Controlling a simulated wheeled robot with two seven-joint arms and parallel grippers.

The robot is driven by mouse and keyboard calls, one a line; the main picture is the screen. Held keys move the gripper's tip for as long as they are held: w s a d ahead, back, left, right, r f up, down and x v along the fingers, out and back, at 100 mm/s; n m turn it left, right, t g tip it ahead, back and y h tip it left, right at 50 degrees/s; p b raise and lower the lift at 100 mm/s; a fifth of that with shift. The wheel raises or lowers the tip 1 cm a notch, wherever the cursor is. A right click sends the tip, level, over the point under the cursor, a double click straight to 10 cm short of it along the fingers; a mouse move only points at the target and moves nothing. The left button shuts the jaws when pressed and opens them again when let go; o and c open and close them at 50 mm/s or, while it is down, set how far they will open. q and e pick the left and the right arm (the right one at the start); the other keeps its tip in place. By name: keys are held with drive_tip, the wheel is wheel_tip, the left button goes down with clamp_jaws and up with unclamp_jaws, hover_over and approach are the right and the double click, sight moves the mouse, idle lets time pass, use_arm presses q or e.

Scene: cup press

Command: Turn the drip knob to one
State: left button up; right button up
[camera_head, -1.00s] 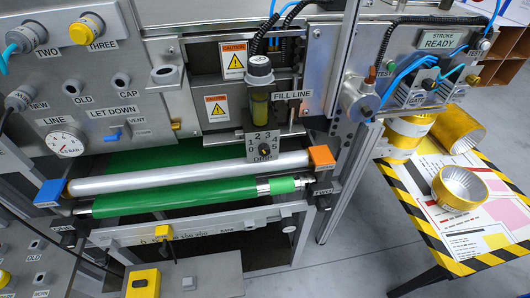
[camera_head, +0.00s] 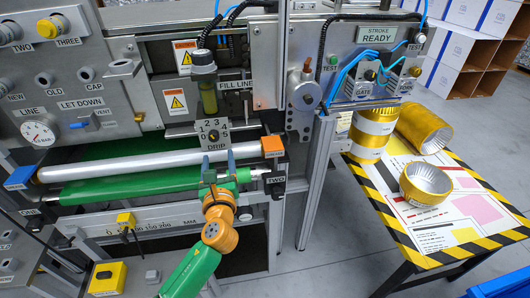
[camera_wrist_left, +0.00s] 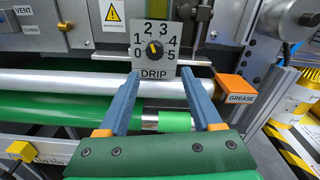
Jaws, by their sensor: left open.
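The drip knob (camera_head: 213,137) is a small black dial with a yellow mark, on a grey plate numbered 0 to 5 and lettered DRIP (camera_head: 215,147). In the left wrist view the knob (camera_wrist_left: 154,48) sits just beyond my fingertips; its yellow mark is near the middle, and I cannot tell its exact number. My left gripper (camera_head: 218,164) is open and empty, its two blue-grey fingers pointing at the plate from below and in front. In the left wrist view the fingers (camera_wrist_left: 158,76) straddle the line to the knob, apart from it. My right gripper is not in view.
A silver roller (camera_head: 140,164) and a green roller (camera_head: 130,188) run below the plate. An orange GREASE block (camera_head: 273,146) is to the right. An oiler cup (camera_head: 204,80) stands above the knob. A striped table (camera_head: 385,211) with metal rings is at the right.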

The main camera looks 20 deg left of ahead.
sight(214, 139)
use_arm(q)
drive_tip(key=x, duration=0.5)
drive_tip(key=a+r+x, duration=0.1)
drive_tip(key=x, duration=0.1)
drive_tip(key=shift+a+f, duration=0.1)
drive_tip(key=shift+a, duration=0.15)
drive_tip(key=shift+w, duration=0.15)
drive_tip(key=shift+d, duration=0.2)
clamp_jaws()
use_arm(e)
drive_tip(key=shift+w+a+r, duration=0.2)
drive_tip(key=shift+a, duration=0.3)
